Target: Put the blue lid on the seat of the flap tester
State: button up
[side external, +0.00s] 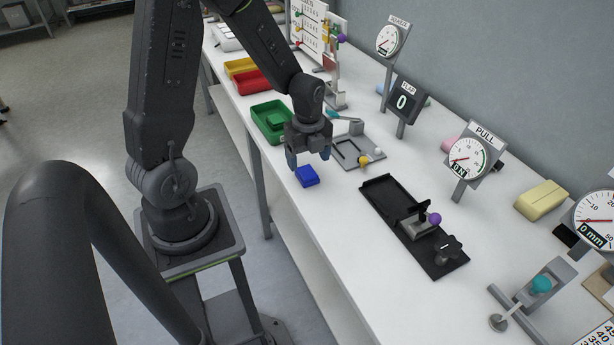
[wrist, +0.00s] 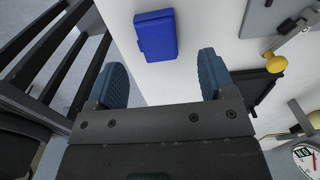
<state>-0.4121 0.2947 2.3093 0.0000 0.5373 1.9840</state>
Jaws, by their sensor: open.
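The blue lid (side external: 307,177) lies on the white table near its front edge. It also shows in the wrist view (wrist: 157,36), beyond the fingertips and roughly in line with the gap between them. My gripper (side external: 309,158) is open and empty, above and slightly behind the lid in the side view. Its two blue fingers show apart in the wrist view (wrist: 163,72). The flap tester, which I take to be the grey plate (side external: 372,142) with a square raised frame, stands right of my gripper. Its seat (side external: 348,150) looks empty. A yellow knob and a teal handle are on it.
A green tray (side external: 259,122) is left of my gripper, with red (side external: 252,83) and yellow bins behind. A black fixture (side external: 390,200) with a purple knob lies to the right. The FLAP display (side external: 403,102) reads 0. Bare table surrounds the lid.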

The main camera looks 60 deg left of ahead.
aim_at(307, 172)
notch_tip(307, 172, down, 5)
jog(key=shift+s+a+r, duration=0.1)
jog(key=shift+c, duration=0.2)
jog(key=c, duration=1)
jog(key=shift+r, duration=0.1)
